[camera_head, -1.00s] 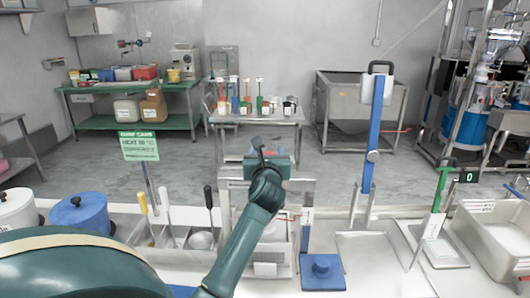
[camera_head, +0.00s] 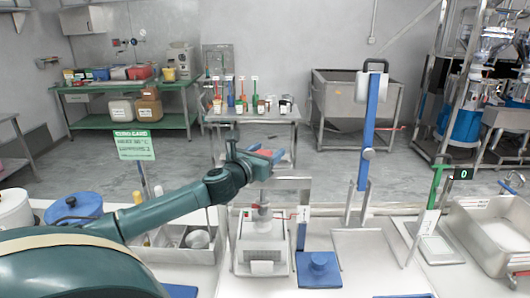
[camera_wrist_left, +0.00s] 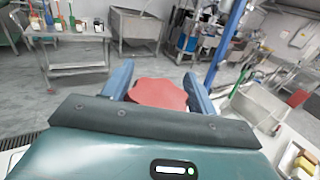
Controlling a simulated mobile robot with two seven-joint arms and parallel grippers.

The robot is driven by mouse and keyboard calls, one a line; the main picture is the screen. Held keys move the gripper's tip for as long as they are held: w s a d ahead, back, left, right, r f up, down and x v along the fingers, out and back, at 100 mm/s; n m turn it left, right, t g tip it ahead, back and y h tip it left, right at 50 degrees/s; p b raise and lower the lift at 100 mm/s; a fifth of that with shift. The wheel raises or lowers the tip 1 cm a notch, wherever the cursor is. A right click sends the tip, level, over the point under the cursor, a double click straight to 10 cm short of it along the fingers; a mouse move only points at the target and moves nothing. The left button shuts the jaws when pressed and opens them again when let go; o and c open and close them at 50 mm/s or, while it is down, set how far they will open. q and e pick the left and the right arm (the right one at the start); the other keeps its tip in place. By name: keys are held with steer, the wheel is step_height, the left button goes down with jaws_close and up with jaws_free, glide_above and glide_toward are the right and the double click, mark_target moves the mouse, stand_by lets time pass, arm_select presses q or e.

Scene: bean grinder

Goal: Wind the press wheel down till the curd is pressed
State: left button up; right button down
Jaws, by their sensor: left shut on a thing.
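The red press wheel (camera_wrist_left: 158,94) sits between the two blue fingers of my left gripper (camera_wrist_left: 158,72) in the left wrist view. In the head view my left gripper (camera_head: 266,153) is at the top of the press, shut on the wheel, with only a bit of red (camera_head: 262,152) showing. Below it stands the press, with a metal upright frame (camera_head: 292,188), a short grey post (camera_head: 262,212) and a white, slotted box (camera_head: 262,240). The curd cannot be made out. My right gripper is not in view.
A metal tray with several tools (camera_head: 190,238) is on the left. A white basin (camera_head: 492,240) is at far right.

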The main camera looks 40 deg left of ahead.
arm_select(q)
steer(key=m+h, duration=0.2)
steer(key=h, duration=0.1)
steer(key=m+h, duration=0.2)
steer(key=h, duration=0.1)
steer(key=d+m+h, duration=0.1)
steer(key=m+h, duration=0.1)
steer(key=h, duration=0.1)
steer(key=shift+g, duration=0.4)
steer(key=shift+h, duration=0.5)
steer(key=o, duration=1)
steer(key=shift+b+v, duration=0.3)
steer(key=shift+v, duration=0.55)
steer(key=v, duration=1.1)
steer(key=shift+s+r, duration=0.15)
steer(key=shift+s, duration=0.1)
